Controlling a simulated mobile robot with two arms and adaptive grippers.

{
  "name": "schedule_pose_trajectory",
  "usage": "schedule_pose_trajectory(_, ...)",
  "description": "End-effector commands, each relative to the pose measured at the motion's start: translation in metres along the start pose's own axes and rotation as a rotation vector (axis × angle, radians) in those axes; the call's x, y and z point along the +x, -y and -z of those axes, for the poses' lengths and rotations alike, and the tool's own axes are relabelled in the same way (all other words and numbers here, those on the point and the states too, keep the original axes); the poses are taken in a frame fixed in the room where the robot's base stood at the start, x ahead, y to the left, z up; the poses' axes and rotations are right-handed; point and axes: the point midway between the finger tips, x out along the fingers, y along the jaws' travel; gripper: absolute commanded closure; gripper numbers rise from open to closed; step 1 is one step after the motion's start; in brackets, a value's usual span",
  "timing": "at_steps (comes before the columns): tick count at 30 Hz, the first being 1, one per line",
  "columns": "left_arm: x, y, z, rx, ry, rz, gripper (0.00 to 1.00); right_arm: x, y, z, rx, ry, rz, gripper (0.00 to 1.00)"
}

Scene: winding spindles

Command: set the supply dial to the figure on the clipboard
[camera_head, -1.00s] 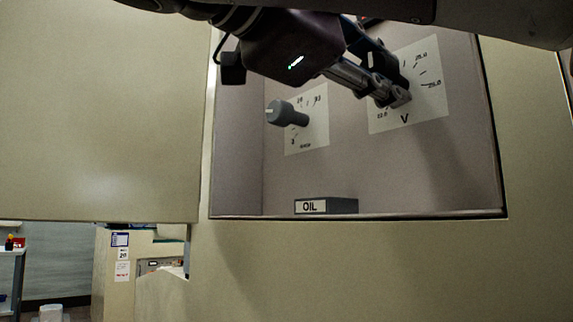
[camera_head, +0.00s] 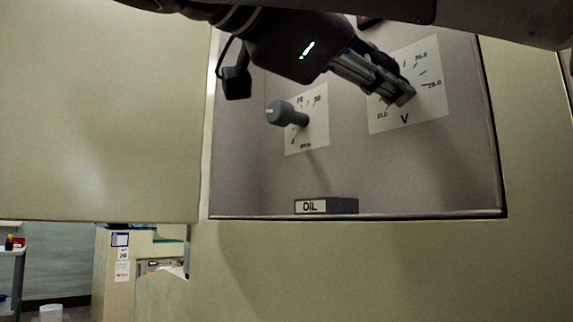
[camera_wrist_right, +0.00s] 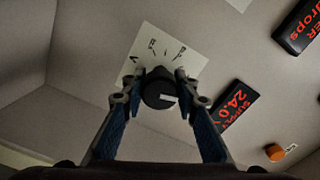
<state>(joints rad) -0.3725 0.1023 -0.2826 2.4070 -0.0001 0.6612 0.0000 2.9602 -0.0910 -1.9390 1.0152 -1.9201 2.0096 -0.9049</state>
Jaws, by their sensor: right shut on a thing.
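The supply dial's white scale plate (camera_head: 437,100), marked V with printed figures, is on the back wall of the open cabinet. My right gripper (camera_head: 402,93) reaches it from the upper left and covers its knob. In the right wrist view the dark round knob (camera_wrist_right: 159,94), with a white mark, sits between the fingertips of my right gripper (camera_wrist_right: 160,98), which is shut on it. No clipboard shows. My left gripper is not in view.
A second grey knob (camera_head: 287,113) sticks out from its own scale plate (camera_head: 316,120), left of the supply dial. The right wrist view also shows an orange knob (camera_wrist_right: 275,153) and another red-lettered display (camera_wrist_right: 299,27).

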Motion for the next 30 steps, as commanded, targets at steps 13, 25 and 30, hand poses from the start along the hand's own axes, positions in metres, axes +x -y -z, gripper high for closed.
schedule_pose_trajectory(13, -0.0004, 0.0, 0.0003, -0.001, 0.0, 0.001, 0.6, -0.0001, -0.0003, -0.0003, 0.0, 0.0, -0.001, 0.54)
schedule_pose_trajectory(25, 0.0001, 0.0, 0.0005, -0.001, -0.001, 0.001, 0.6, -0.0001, -0.0002, -0.0002, 0.218, 0.0, 0.0, 0.54)
schedule_pose_trajectory(30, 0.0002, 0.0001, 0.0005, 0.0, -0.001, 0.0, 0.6, -0.0001, -0.0002, -0.0002, 0.394, 0.0, 0.0, 0.54)
